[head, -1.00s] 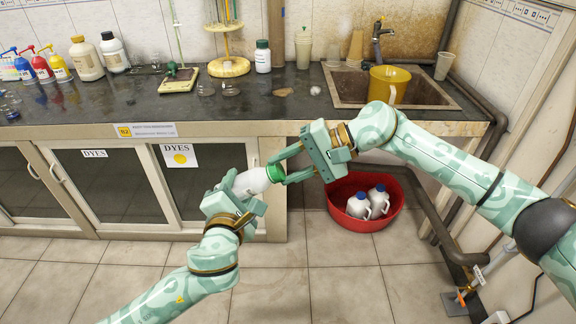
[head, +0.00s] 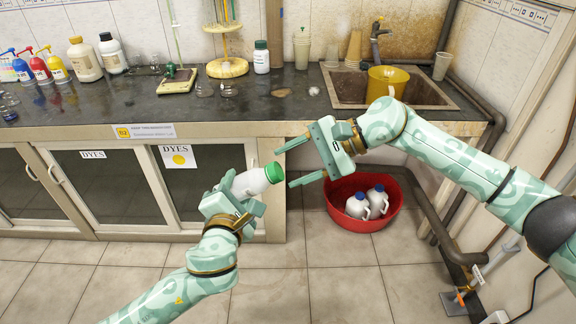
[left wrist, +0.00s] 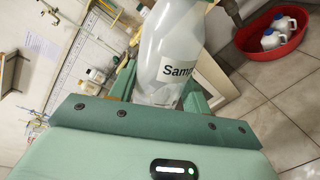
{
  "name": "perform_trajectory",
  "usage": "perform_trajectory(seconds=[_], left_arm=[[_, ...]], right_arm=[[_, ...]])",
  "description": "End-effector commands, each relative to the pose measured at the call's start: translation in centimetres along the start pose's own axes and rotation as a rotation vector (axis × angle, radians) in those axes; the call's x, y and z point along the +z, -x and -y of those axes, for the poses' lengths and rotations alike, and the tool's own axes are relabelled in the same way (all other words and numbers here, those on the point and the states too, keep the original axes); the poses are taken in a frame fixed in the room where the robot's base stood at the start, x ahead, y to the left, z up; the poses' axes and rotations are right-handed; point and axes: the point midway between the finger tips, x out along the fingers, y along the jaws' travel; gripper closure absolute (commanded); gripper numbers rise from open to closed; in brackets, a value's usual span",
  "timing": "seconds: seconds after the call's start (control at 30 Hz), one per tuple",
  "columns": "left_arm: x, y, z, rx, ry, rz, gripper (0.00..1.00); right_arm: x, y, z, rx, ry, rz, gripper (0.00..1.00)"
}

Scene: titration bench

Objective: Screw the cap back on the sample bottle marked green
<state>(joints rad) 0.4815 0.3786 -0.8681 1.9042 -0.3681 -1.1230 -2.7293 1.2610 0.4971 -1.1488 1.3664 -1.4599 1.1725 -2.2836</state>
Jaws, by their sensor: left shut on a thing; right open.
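The white sample bottle (head: 249,184) with a green cap (head: 274,172) is held tilted in my left gripper (head: 232,194), in front of the cabinets. The cap sits on the bottle's mouth, pointing right toward my right gripper. In the left wrist view the bottle (left wrist: 168,60) shows a label that begins "Samp", with the jaws around its body; its cap is out of that view.
A dark bench (head: 250,108) with a sink (head: 345,88) runs along the back. Another white bottle with a green cap (head: 262,57) stands on it. A red basin (head: 345,217) with two white jugs is on the floor. The floor in front is clear.

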Motion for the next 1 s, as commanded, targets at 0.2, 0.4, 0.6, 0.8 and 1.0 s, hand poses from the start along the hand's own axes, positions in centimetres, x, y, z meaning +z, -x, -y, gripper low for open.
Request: perform_trajectory(seconds=[0.2, 0.4, 0.6, 0.8, 1.0], left_arm=[[0.0, 0.0, 0.0, 0.000, 0.000, 0.000, 0.84], [0.0, 0.0, 0.0, 0.000, 0.000, 0.000, 0.84], [0.0, 0.0, 0.0, 0.000, 0.000, 0.000, 0.84], [0.0, 0.0, 0.0, 0.000, 0.000, 0.000, 0.84], [0.0, 0.0, 0.0, 0.000, 0.000, 0.000, 0.84]], right_arm=[[-0.1, 1.9, 0.0, -0.001, 0.001, -0.002, 0.47], [0.0, 3.6, 0.0, -0.001, 0.001, -0.002, 0.47], [0.0, 4.9, 0.0, -0.001, 0.002, -0.001, 0.47], [0.0, 5.1, 0.0, 0.000, 0.002, 0.000, 0.47], [0.0, 5.0, 0.0, 0.000, 0.002, 0.000, 0.47]])
